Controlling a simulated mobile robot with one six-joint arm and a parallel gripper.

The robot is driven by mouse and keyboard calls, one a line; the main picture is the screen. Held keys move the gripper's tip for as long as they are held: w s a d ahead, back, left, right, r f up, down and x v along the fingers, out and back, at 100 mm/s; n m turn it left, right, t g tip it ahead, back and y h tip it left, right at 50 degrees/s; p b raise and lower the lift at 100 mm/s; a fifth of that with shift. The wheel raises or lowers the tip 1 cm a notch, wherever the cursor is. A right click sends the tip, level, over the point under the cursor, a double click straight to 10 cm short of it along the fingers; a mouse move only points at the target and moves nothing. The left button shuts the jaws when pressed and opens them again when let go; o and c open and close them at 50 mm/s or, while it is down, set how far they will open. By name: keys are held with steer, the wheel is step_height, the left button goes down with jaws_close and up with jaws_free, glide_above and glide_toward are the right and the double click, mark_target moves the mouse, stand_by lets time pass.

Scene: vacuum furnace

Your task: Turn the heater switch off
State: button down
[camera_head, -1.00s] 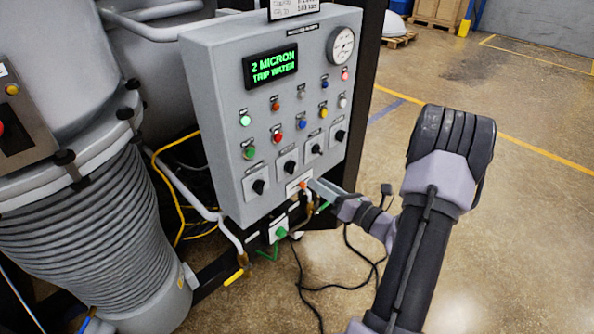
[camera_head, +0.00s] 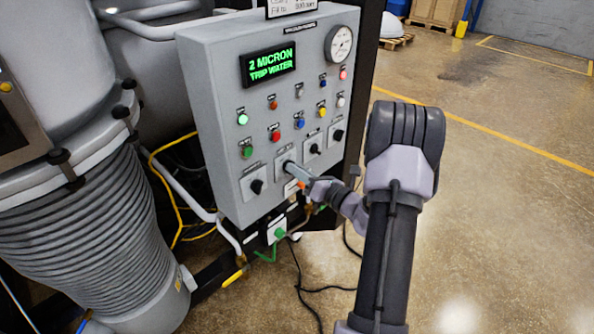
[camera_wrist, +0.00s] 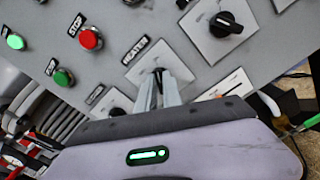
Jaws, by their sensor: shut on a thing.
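The heater switch is a black rotary knob (camera_wrist: 158,74) on a light plate, under a black label reading HEATER (camera_wrist: 137,51) in the wrist view. My gripper (camera_head: 289,167) is at the second knob from the left in the panel's lower row. In the wrist view its two fingers (camera_wrist: 159,84) are shut on the knob, one on each side. The fingers hide most of the knob, so I cannot tell which way it points. The grey control panel (camera_head: 225,80) shows "2 MICRON TRIP WATER" on its display (camera_head: 268,66).
Other black knobs flank it: one at left (camera_head: 257,186) and two at right (camera_head: 315,148). Coloured buttons, including a red one (camera_wrist: 90,38), sit above. A green handle (camera_head: 280,232) and hoses lie below. Open floor is at right.

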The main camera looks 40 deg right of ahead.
steer(key=shift+f+n+b, duration=0.1)
steer(key=shift+n+b, duration=0.25)
steer(key=shift+n, duration=0.05)
steer(key=shift+a+n+b, duration=0.2)
steer(key=shift+n+b, duration=5.2)
steer(key=shift+n, duration=0.1)
steer(key=c, duration=1.5)
jaws_free()
